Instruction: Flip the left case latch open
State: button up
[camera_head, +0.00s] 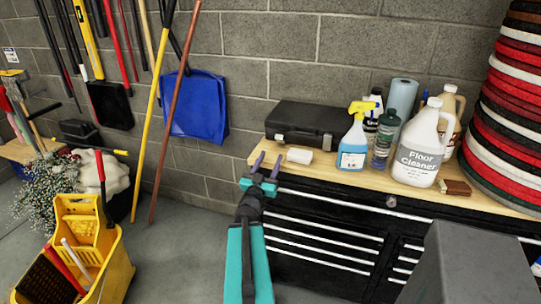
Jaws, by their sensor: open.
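A closed black case (303,118) lies on the wooden top of the workbench (265,150), against the block wall. Its left latch (279,138) is a small light piece on the front face, near the left end. It looks shut, but it is too small to be sure. My gripper (269,163) is open and empty, with two purple fingers pointing up. It is at the left front of the bench, below and slightly left of the latch and apart from it.
A white block (299,156) lies in front of the case. A blue spray bottle (354,140), a green bottle (386,135) and a floor cleaner jug (420,148) stand to its right. Stacked pads (508,110) rise at far right. A yellow mop bucket (85,260) stands at lower left.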

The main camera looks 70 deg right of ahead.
jog(key=shift+a+p, duration=0.25)
jog(key=shift+p, duration=0.35)
jog(key=shift+a+f+p, duration=0.15)
jog(key=shift+a+p, duration=0.4)
jog(key=shift+p, duration=0.65)
jog(key=shift+f, duration=0.1)
